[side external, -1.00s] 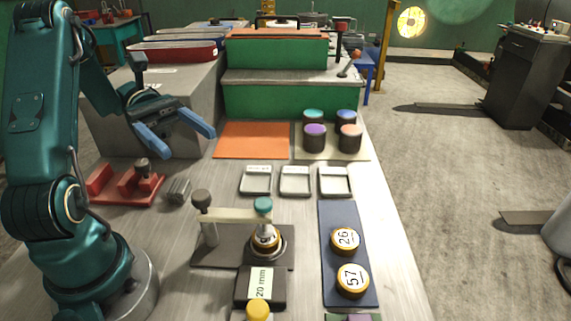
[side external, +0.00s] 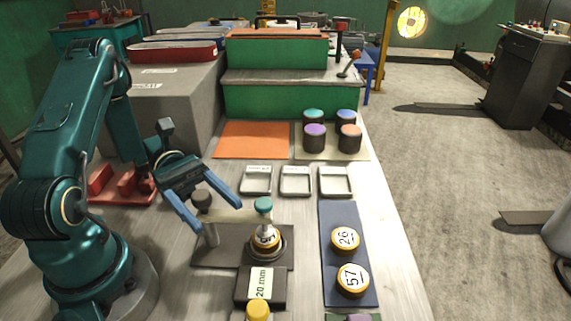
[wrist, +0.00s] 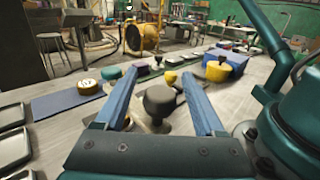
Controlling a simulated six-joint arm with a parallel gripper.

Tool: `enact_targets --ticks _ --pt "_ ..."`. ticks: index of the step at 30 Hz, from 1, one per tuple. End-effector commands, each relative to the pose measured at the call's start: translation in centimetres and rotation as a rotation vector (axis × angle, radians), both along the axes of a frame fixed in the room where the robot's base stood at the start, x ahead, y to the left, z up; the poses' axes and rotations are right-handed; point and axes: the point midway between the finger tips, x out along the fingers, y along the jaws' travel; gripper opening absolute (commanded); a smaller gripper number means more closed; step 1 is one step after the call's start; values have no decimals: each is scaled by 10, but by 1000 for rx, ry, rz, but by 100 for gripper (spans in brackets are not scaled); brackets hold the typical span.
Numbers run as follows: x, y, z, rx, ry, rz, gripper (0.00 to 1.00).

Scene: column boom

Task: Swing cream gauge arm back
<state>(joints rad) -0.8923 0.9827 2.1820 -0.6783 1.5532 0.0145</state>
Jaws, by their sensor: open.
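The cream gauge arm (side external: 236,215) runs level from a grey post with a dark round knob (side external: 202,198) to a teal knob (side external: 264,205) at its right end. The teal-knob end stands over a yellow-rimmed disc (side external: 265,239) on the dark base plate (side external: 220,253). My gripper (side external: 218,216) is open, with its blue fingers pointing towards the post. In the wrist view the dark knob (wrist: 158,100) shows between the fingers, and the teal knob (wrist: 112,73) lies outside the left finger. That finger hides most of the cream arm there. I cannot tell whether a finger touches anything.
A blue mat (side external: 338,214) with discs 26 (side external: 345,238) and 57 (side external: 352,279) lies right of the gauge. Three small trays (side external: 295,181) stand behind it. A block labelled 20 mm (side external: 260,284) is in front. A red fixture (side external: 125,185) stands at back left.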

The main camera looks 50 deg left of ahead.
Motion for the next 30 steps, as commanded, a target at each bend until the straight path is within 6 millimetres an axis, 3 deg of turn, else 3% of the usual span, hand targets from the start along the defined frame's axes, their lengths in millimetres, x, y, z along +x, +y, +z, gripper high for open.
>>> enact_targets --ticks 10,15,16,30 --pt "0 -5 0 1 1 0 71" --pt "0 -5 0 1 1 0 6" --pt "0 -5 0 1 1 0 0" --pt "0 -4 0 0 1 0 0"
